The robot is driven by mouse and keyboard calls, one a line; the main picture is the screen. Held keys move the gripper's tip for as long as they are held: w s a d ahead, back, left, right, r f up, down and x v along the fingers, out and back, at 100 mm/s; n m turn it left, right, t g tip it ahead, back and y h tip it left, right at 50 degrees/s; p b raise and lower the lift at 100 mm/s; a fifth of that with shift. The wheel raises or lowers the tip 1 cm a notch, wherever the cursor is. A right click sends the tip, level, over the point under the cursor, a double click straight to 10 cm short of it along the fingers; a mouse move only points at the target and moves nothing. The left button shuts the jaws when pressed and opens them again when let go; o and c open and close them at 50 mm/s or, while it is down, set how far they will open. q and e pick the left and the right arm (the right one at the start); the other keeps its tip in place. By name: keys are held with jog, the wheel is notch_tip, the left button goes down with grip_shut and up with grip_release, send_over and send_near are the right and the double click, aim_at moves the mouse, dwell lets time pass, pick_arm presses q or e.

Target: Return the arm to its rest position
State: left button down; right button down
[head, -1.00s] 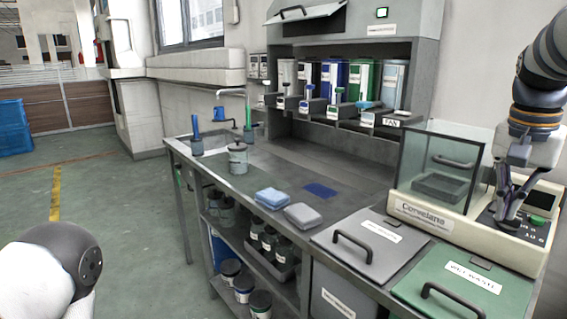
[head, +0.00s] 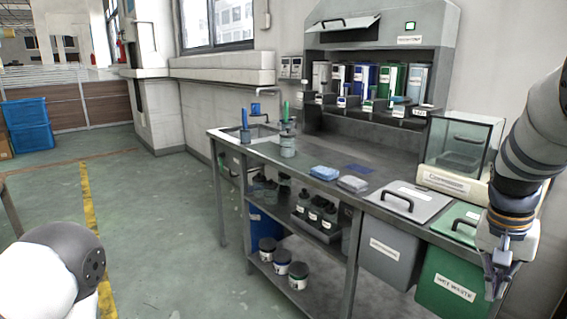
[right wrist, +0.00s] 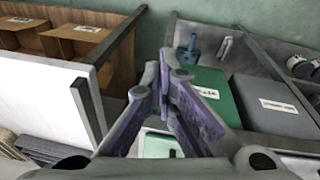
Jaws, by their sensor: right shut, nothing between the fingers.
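My right arm comes in from the right edge of the head view. Its gripper (head: 497,283) points down, in front of the bench and beside the green wet waste bin (head: 450,285). The gripper is shut and empty. In the right wrist view the fingers (right wrist: 165,85) meet, with the green bin (right wrist: 200,90) and a grey bin (right wrist: 270,105) beyond them. Part of my left arm shows at the lower left of the head view; its gripper is out of the picture.
The steel bench (head: 330,215) holds a blue sponge (head: 324,173), a grey sponge (head: 352,184), a jar (head: 287,145) and a glass-walled balance (head: 460,150). Jars stand on its lower shelves. Brown boxes (right wrist: 75,40) and a white panel (right wrist: 45,110) show in the right wrist view.

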jog(key=s+a+f+n+g, duration=0.1)
jog(key=s+a+f+n, duration=0.1)
jog(key=s+f, duration=0.55)
jog(key=s+a+f+n, duration=0.15)
jog(key=s+f, duration=0.35)
jog(key=f, duration=0.6)
jog(key=s+a+f+n, duration=0.1)
jog(key=s+a+f, duration=0.1)
jog(key=s+a, duration=0.2)
jog(key=s+a+f+n+y, duration=0.1)
jog(key=s+a, duration=0.3)
jog(key=s, duration=0.6)
jog(key=s+a+f+n+y, duration=0.1)
jog(key=s+a+f+n, duration=0.1)
jog(key=s, duration=0.5)
jog(key=shift+s+a+f+n+g, duration=0.25)
jog(key=shift+a+f+n+g, duration=0.1)
jog(key=shift+a+f, duration=0.65)
jog(key=shift+r, duration=0.1)
